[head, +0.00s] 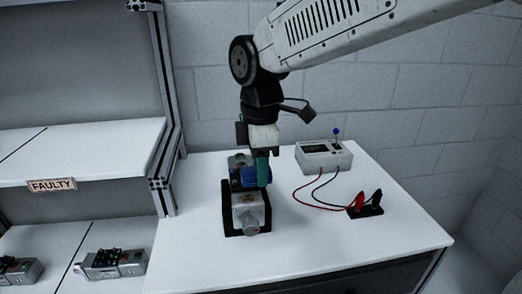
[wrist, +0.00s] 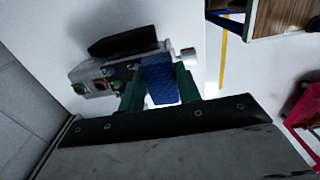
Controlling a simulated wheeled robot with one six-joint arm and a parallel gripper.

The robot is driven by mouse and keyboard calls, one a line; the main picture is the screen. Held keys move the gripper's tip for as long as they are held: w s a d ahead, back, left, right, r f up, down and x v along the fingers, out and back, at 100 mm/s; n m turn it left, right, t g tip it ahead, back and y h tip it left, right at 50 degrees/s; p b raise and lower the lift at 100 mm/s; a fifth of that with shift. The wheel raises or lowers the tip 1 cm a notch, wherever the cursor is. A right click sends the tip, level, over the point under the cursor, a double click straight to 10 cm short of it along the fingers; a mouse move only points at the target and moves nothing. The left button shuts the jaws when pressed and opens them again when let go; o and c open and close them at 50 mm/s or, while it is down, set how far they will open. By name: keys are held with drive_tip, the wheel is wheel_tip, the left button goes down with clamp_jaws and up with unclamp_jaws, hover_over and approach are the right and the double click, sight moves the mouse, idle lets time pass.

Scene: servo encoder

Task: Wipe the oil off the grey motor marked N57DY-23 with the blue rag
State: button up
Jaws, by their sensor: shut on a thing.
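The grey motor (head: 247,208) sits in a black cradle (head: 228,222) on the white worktop, its shaft end facing the front. Its marking cannot be read. A small brownish patch shows on its top, too small to tell whether it is oil. My gripper (head: 256,172) points down over the motor's rear part, its teal fingers shut on the blue rag (head: 241,180). In the wrist view the rag (wrist: 160,84) hangs between the fingers, against or just above the motor (wrist: 93,82); contact cannot be told. The rag hides part of the motor, whose coloured connectors show beside it.
A white meter box (head: 323,156) with a blue-tipped lever stands behind right, with red and black leads running to a clip stand (head: 367,205). A shelf marked FAULTY (head: 52,185) is at left, with other motors (head: 112,263) below. The worktop's front right is clear.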

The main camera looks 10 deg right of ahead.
drive_tip(key=shift+r, duration=1.8)
